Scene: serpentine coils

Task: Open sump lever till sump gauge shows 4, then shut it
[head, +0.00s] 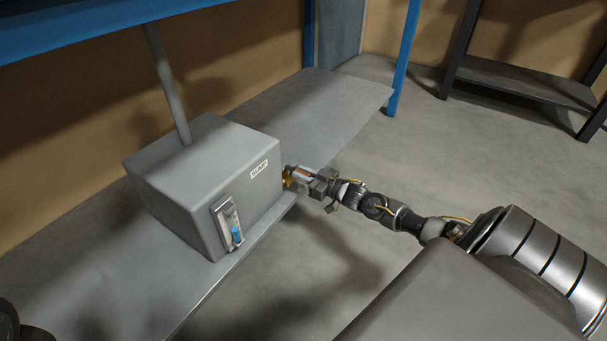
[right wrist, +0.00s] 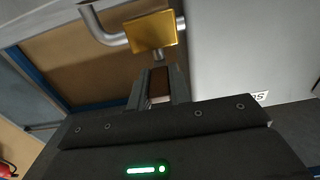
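The sump box (head: 200,172) is a grey case labelled SUMP on the shelf. Its sump gauge (head: 229,222) is on the front face, with a short blue column low in it; the number is too small to read. A gold valve block (head: 288,178) is at the box's right side, and it also shows in the right wrist view (right wrist: 154,32). A stem runs from it to the reddish-brown sump lever (right wrist: 158,82), which fills the gap between the fingers of my right gripper (head: 303,175). The gripper appears shut on the lever. My left gripper is not in view.
The grey shelf (head: 320,105) carries the box, and a grey pipe (head: 168,85) rises from its top. A blue rack post (head: 404,60) stands behind. A dark shelf unit (head: 530,85) is at the back right. The floor between is clear.

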